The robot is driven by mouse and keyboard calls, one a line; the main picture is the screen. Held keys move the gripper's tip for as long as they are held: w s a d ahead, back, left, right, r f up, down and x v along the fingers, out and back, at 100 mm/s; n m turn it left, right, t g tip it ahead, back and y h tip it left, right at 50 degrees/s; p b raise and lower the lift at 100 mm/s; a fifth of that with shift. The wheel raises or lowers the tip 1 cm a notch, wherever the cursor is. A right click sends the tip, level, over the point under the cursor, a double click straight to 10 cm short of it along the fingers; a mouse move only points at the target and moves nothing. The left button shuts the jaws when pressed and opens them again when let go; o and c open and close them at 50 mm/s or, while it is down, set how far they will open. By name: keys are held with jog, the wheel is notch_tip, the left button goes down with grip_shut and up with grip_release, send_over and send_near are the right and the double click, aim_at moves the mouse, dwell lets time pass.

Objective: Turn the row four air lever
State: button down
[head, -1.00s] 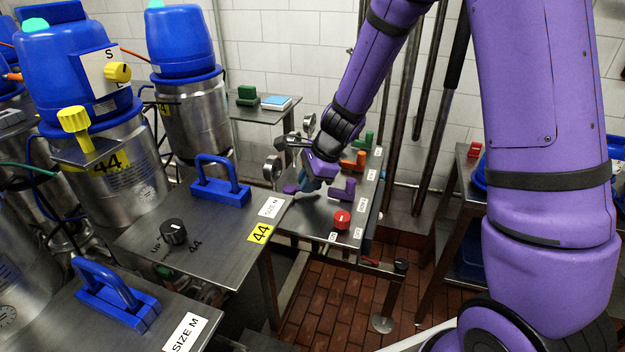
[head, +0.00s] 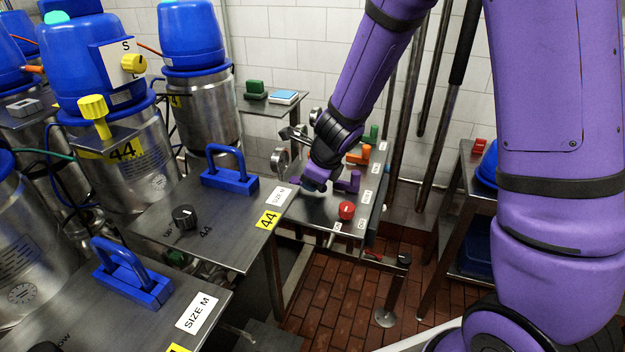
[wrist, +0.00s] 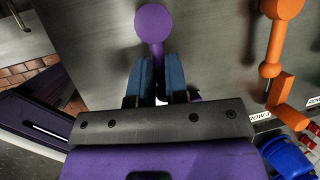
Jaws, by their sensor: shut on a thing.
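The purple lever (wrist: 153,25) has a round hub on the grey panel, and its arm runs down between my blue fingers in the wrist view. My gripper (wrist: 158,85) is shut on this lever arm, with one finger on each side. In the head view my gripper (head: 314,186) is low over the panel, beside the upright purple part of the lever (head: 353,180). My wrist and fingers hide part of it there. The row label by this lever is too small to read in the head view.
An orange lever (head: 360,155) and a green lever (head: 371,137) stand farther back on the same panel. A red knob (head: 346,210) is at its front. Gauges (head: 279,161) stand left of my wrist. A steel table with a blue handle (head: 229,172) is at left.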

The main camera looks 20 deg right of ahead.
dwell(0.4)
jog(key=c, duration=1.1)
grip_release()
jog(key=shift+r, duration=0.2)
jog(key=shift+v, duration=5.25)
jog(key=shift+s, duration=0.1)
